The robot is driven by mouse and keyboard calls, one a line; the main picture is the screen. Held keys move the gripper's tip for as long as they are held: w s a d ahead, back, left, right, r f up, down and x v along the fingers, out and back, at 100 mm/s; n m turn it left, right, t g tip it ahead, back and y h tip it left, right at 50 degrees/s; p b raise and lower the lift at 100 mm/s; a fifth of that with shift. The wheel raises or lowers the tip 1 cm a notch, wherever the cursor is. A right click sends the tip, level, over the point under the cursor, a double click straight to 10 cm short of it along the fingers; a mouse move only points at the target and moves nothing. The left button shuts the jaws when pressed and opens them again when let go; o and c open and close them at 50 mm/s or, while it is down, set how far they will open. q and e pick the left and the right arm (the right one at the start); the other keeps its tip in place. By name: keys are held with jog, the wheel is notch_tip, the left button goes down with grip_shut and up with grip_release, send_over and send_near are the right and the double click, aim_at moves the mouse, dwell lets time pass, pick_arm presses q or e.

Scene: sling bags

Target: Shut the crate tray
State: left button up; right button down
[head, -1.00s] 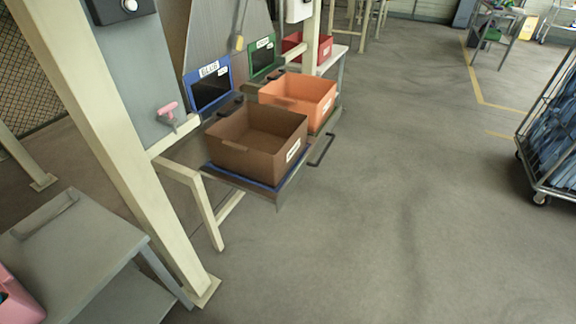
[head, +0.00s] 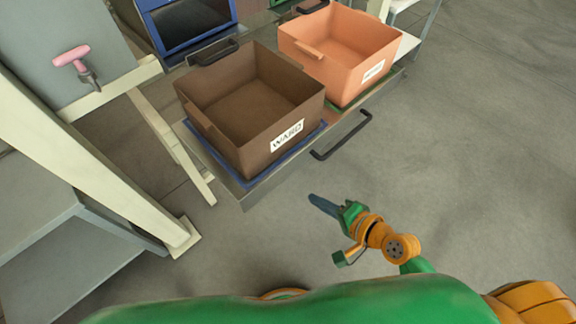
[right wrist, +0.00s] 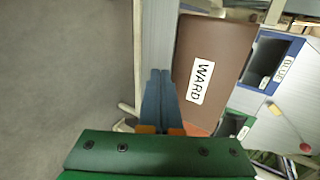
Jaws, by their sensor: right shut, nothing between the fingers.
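The crate tray (head: 238,192) is a flat metal shelf. It sticks out from the station and carries a brown crate (head: 250,95) marked WARD and an orange crate (head: 340,45). A black bar handle (head: 343,139) is on its front edge. My right gripper (head: 322,204) is shut and empty, over the floor in front of the tray and apart from the handle. In the right wrist view its blue fingers (right wrist: 160,92) lie together, beside the brown crate's labelled side (right wrist: 210,65). My left gripper is not in view.
A cream post (head: 95,165) and a grey side table (head: 60,235) stand at the left. A pink-handled item (head: 72,57) hangs on the grey panel. A blue-framed opening (head: 190,22) is behind the brown crate. The floor (head: 470,170) at right is clear.

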jog(key=b, duration=0.2)
send_near(274, 176)
notch_tip(274, 176, down, 3)
jog(key=w+a, duration=0.2)
jog(key=w, duration=0.1)
jog(key=shift+w+a, duration=0.25)
jog(key=shift+a, duration=0.1)
jog(key=shift+w+a, duration=0.3)
jog(key=shift+w, duration=0.1)
